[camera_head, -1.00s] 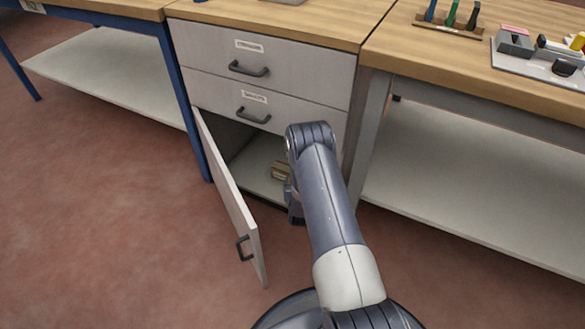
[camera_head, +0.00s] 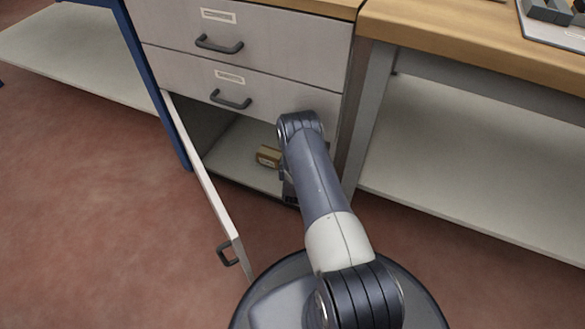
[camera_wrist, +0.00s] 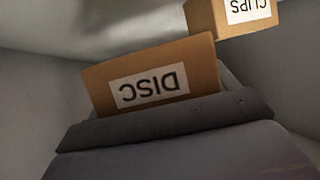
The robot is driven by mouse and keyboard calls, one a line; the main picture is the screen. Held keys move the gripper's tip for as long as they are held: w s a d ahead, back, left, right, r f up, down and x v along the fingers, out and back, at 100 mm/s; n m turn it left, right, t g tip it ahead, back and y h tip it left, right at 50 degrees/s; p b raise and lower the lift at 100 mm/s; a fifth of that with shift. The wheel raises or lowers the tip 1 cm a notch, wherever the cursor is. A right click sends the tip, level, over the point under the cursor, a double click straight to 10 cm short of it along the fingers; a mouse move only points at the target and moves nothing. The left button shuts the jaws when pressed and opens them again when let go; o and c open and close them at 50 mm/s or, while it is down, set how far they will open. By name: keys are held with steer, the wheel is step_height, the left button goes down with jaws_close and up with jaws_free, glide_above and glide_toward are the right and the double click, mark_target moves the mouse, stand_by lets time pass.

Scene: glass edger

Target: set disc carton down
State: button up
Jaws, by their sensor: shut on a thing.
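The disc carton (camera_wrist: 150,82) is a brown box with a white DISC label, upside down in the wrist view. My gripper (camera_wrist: 165,122) is shut on it, with the dark jaw across its lower edge. In the head view my gripper (camera_head: 289,188) is inside the open lower compartment of the drawer cabinet (camera_head: 250,65), mostly hidden by my arm. I cannot tell whether the carton touches the shelf (camera_head: 240,172). The disc carton is not clearly seen in the head view.
A clips carton (camera_wrist: 235,17) is close to the disc carton in the wrist view. A small brown box (camera_head: 268,156), probably the same one, sits on the compartment floor. The cabinet door (camera_head: 205,185) stands open at left. Grey walls flank the gripper closely.

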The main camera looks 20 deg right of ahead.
steer(key=shift+f+b, duration=0.95)
steer(key=shift+f, duration=1.65)
steer(key=shift+f, duration=0.15)
steer(key=o, duration=0.7)
steer(key=shift+s+a+r, duration=0.1)
steer(key=shift+s+r, duration=0.1)
steer(key=shift+r, duration=0.15)
steer(key=p+v, duration=0.5)
steer(key=v, duration=0.6)
steer(key=shift+s+a, duration=0.1)
steer(key=shift+s, duration=0.15)
